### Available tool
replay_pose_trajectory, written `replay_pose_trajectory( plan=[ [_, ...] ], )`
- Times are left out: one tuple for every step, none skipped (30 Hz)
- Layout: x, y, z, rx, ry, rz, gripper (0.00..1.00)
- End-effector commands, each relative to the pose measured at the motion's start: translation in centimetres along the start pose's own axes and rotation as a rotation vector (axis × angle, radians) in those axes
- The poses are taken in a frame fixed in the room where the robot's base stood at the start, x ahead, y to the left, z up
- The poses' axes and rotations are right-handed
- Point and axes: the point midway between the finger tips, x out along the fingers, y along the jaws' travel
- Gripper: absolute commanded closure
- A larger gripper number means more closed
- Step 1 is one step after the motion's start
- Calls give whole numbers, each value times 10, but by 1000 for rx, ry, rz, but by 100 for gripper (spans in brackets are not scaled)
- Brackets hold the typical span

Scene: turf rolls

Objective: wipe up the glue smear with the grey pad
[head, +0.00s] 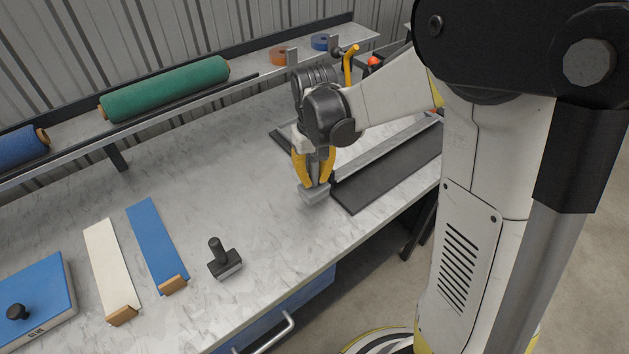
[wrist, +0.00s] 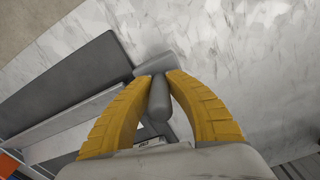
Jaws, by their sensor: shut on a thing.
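My gripper (head: 313,180) has its yellow fingers closed on the grey pad (head: 314,195), near the front edge of the bench and left of the dark cutting board. In the wrist view the fingers (wrist: 160,78) grip the pad's upright grey handle (wrist: 159,100) from both sides, and part of the pad's block (wrist: 155,64) shows beyond them. I cannot tell whether the pad touches the bench top or hangs just above it. I cannot make out the glue smear in either view; the pad and gripper hide a part of the surface.
The marbled bench (head: 230,150) is clear left of the pad. A black-handled tool (head: 224,260), blue strip (head: 155,240), white strip (head: 108,265) and blue box (head: 35,295) lie farther left. The dark board with a metal bar (head: 385,178) is close on the right. A green roll (head: 165,90) sits behind.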

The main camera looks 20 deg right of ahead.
Motion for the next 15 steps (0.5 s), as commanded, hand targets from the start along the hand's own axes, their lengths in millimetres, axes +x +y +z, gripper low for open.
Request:
replay_pose_trajectory(
  plan=[
    [-8,0,-1,0,0,0,100],
    [-11,0,-1,0,0,0,100],
    [-14,0,-2,0,0,0,100],
    [-17,0,-2,0,0,0,100],
    [-20,0,-3,0,0,0,100],
    [-23,0,-4,0,0,0,100],
    [-26,0,-4,0,0,0,100],
    [-29,0,-4,0,0,0,100],
    [-32,0,-5,0,0,0,100],
    [-35,0,-5,0,0,0,100],
    [-38,0,-6,0,0,0,100],
    [-41,0,-6,0,0,0,100],
    [-44,0,-7,0,0,0,100],
    [-46,0,-7,0,0,0,100],
    [-49,0,-8,0,0,0,100]
  ],
)
